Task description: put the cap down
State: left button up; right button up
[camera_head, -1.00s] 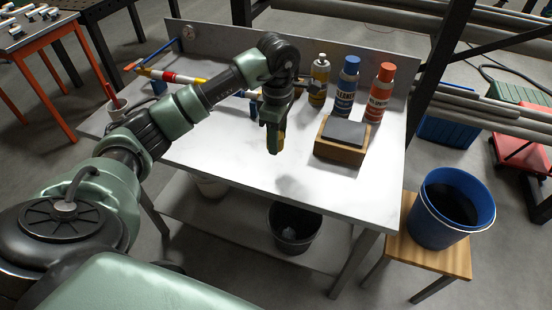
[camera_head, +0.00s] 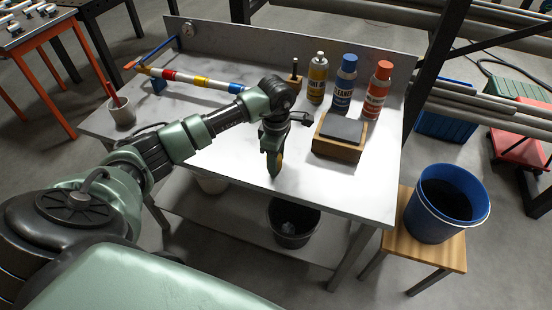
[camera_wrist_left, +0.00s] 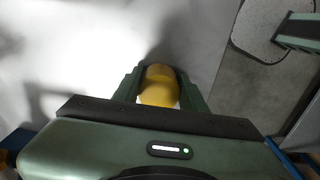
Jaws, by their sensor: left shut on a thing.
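A yellow cap (camera_wrist_left: 158,88) sits between the two fingers of my left gripper in the left wrist view. In the head view my left gripper (camera_head: 273,165) points down over the front part of the white workbench (camera_head: 215,165), and a bit of yellow shows at its fingertips. The gripper is shut on the cap. I cannot tell whether the cap touches the bench top. My right gripper is not in view.
A wooden block with a dark top (camera_head: 340,137) stands right of the gripper. A striped bar (camera_head: 190,80) lies at the back left. The bench's front edge is close.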

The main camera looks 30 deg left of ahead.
pick_arm(q)
jog(key=o, duration=1.3)
jog(key=shift+f, duration=0.1)
notch_tip(320, 180, up, 12)
jog(key=b, duration=0.3)
jog(key=shift+r, duration=0.2)
